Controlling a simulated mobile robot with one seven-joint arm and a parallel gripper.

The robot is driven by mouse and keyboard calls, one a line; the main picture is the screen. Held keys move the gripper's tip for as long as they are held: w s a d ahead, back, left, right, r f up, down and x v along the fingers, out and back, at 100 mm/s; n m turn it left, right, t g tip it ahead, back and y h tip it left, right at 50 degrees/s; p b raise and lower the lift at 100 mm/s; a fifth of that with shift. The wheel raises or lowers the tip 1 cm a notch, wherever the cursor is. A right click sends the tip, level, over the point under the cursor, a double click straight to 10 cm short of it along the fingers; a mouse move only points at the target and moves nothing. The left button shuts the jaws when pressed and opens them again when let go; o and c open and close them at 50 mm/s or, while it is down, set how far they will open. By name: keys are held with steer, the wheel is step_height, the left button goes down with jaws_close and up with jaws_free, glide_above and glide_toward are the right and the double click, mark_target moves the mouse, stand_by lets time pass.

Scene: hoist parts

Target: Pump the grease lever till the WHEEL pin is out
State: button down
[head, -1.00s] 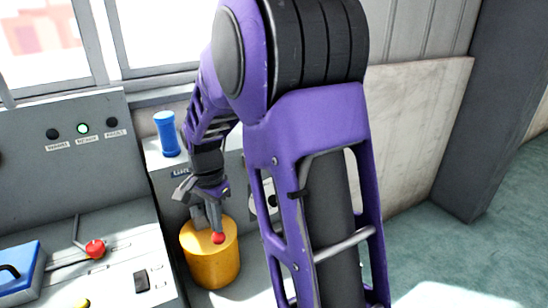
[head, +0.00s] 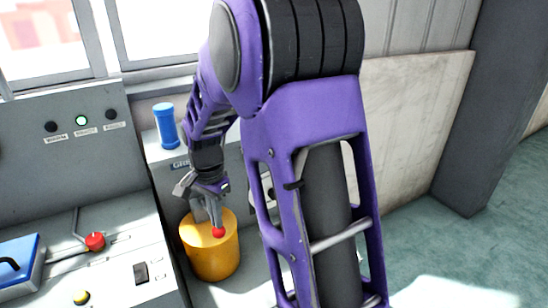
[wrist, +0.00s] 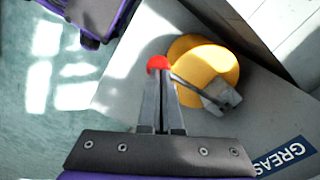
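The grease pump is a yellow cylinder (head: 212,262) on the grey floor of a recess, right of the console. Its lever (wrist: 190,83) runs from a grey block on top to a red knob (head: 218,232). In the wrist view the red knob (wrist: 159,64) sits at the tips of my gripper (wrist: 159,80). The fingers are close together, shut on the knob. In the head view my gripper (head: 213,212) reaches down over the cylinder and hides part of its top. I cannot make out a wheel pin.
The console panel (head: 50,170) has a row of lamps; the middle lamp (head: 82,120) is lit green, with blurred labels. A red-knobbed console lever (head: 95,241) and a blue box (head: 18,262) are at left. A blue cylinder (head: 166,125) stands behind my wrist. Floor is clear at right.

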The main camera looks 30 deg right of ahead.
mark_target(218, 233)
steer(key=shift+w+f+b, duration=0.2)
steer(key=shift+f+b, duration=0.8)
steer(key=shift+f, duration=0.6)
steer(key=shift+w+f+b, duration=0.15)
steer(key=shift+f+b, duration=0.8)
steer(key=shift+f, duration=0.6)
steer(key=shift+r, duration=0.1)
steer(key=shift+s+r+p, duration=0.15)
steer(key=shift+r+p, duration=0.95)
steer(key=shift+r, duration=0.25)
steer(key=shift+s+r+p, duration=0.2)
steer(key=shift+r+p, duration=0.85)
steer(key=shift+r, duration=0.35)
steer(key=shift+s+r+p, duration=0.15)
steer(key=shift+r+p, duration=0.95)
steer(key=shift+r, duration=0.25)
step_height(218, 233, up, 4)
steer(key=p, duration=0.3)
steer(key=shift+r, duration=0.95)
